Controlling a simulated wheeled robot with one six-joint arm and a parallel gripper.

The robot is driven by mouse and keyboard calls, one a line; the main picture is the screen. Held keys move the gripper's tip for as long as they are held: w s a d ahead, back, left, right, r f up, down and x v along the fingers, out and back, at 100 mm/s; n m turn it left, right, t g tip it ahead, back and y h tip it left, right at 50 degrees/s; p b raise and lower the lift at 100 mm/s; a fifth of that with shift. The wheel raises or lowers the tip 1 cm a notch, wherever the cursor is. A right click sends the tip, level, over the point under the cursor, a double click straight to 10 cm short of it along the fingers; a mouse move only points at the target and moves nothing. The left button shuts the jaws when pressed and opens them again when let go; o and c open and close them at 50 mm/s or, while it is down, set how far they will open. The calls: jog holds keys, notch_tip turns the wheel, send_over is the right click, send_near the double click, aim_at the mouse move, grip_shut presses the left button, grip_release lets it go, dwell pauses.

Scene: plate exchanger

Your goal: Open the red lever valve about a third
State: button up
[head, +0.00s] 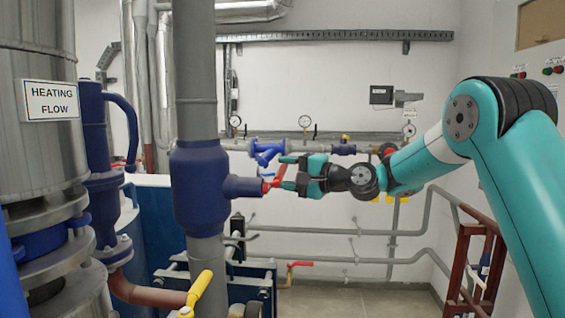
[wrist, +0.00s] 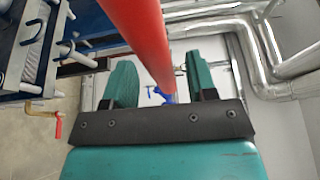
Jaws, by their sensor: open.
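The red lever (head: 278,176) stands out from the side stub of a thick blue valve body (head: 200,190) on the grey vertical pipe, tilted up to the right. My gripper (head: 287,172) is at the lever, with its fingers pointing left. In the wrist view the lever (wrist: 145,35) runs from the top edge down between the two green fingers of my gripper (wrist: 161,78). The fingers are apart, with a visible gap on both sides of the lever. I cannot tell whether either finger touches it.
A yellow lever (head: 198,292) is low in front, and another red-handled valve (head: 298,265) is on the low piping. The "HEATING FLOW" column (head: 45,150) fills the left. A blue strainer (head: 266,152) and gauges are on the back wall. A brown frame (head: 466,262) stands at right.

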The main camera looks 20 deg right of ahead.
aim_at(282, 167)
jog(key=shift+x, duration=0.85)
grip_shut()
jog(key=r+n+b, duration=0.1)
jog(key=b, duration=0.1)
jog(key=shift+s+r+n+b, duration=0.1)
jog(key=shift+r+n+b, duration=0.2)
jog(key=shift+n+b, duration=0.1)
jog(key=shift+s+a+r+n+t+y+b, duration=0.15)
jog(key=shift+r+n+t+y+b, duration=0.15)
jog(key=shift+r+n+y+b, duration=0.4)
jog(key=shift+s+a+r+n+y+b, duration=0.1)
jog(key=shift+s+r+n+y+b, duration=0.15)
jog(key=shift+r+n+b, duration=0.6)
jog(key=shift+s+a+r+n+y+b, duration=0.15)
jog(key=shift+s+r+n+b, duration=0.2)
jog(key=shift+r+n+b, duration=0.5)
jog(key=shift+r, duration=0.25)
